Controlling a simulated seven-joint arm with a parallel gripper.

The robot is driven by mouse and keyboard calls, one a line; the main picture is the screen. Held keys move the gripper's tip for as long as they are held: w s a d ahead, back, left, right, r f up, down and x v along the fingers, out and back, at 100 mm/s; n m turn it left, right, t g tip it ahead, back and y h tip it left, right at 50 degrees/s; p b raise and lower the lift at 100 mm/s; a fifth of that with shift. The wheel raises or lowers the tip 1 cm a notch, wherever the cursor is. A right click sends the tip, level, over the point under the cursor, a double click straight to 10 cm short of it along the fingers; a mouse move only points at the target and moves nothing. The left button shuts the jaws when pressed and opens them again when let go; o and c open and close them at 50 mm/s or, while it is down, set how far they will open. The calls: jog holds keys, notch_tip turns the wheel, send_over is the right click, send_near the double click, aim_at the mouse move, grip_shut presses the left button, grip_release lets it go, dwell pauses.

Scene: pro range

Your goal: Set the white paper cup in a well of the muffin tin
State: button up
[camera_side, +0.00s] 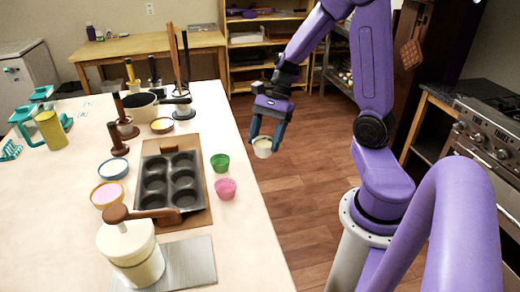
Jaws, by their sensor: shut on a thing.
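The white paper cup (262,148) is held upright between the fingers of my gripper (266,136). My gripper is shut on it, and in the picture they show past the right edge of the table, over the wooden floor. The muffin tin (172,181) is dark grey with several wells, all of which look empty. It lies on a brown board on the table, to the left of my gripper and lower in the picture. The handle of a white press crosses over its near edge.
A green cup (220,163) and a pink cup (225,189) stand just right of the tin. The white press (130,250) with a brown handle stands at its near end. Bowls (113,168) and wooden-handled tools stand to its left and behind.

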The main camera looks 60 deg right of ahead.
notch_tip(320, 180, up, 6)
jog(key=shift+f, duration=0.15)
jog(key=w+a+m+t, duration=0.15)
jog(key=w+a, duration=0.25)
jog(key=w, duration=0.9)
jog(key=m+t, duration=0.2)
jog(key=m, duration=0.3)
send_over(160, 168)
notch_tip(160, 168, down, 5)
jog(key=shift+f+n+h, duration=0.25)
jog(key=shift+h, duration=0.15)
jog(key=shift+f, duration=3.8)
